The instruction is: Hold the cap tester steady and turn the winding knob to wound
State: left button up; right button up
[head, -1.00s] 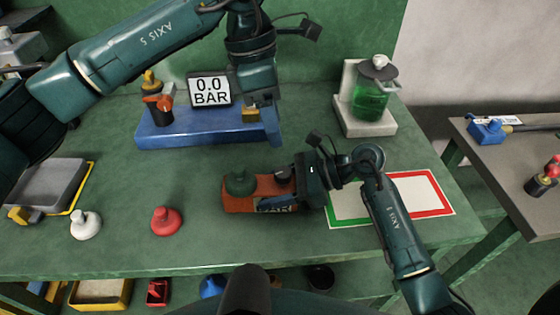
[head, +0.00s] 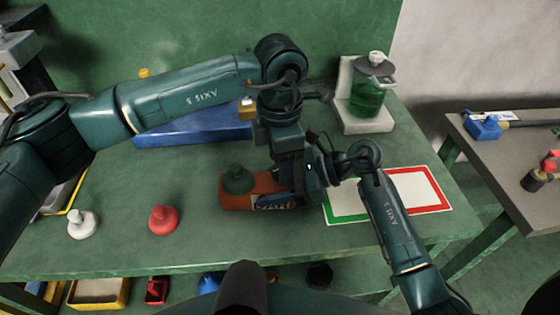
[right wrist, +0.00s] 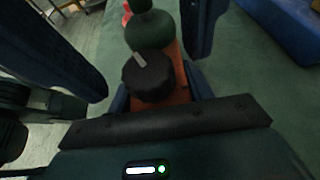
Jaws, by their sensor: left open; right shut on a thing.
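The cap tester (head: 228,202) is an orange-brown block on the green bench with a dark green cap (head: 237,179) on its left end. Its dark winding knob (right wrist: 150,80) shows in the right wrist view, with a pale pointer mark on top; in the head view my left gripper hides it. My right gripper (head: 303,192) is shut on the tester's right end. My left gripper (head: 290,185) is open, pointing down over the knob end. In the right wrist view, large dark-blue fingers stand apart on both sides of the knob, with no clear contact. Any wound marking is not readable.
A blue base (head: 190,130) stands behind, its display hidden by my left arm. A green jar (head: 370,95) stands at the back right. A green-and-red framed mat (head: 412,190) lies right of the tester. Red (head: 163,220) and white (head: 82,222) caps stand at the front left.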

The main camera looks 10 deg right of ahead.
pick_arm(q)
jog(key=shift+f, duration=0.5)
jog(key=c, duration=1)
jog(key=shift+m, duration=0.3)
jog(key=m, duration=0.3)
jog(key=shift+m, duration=2)
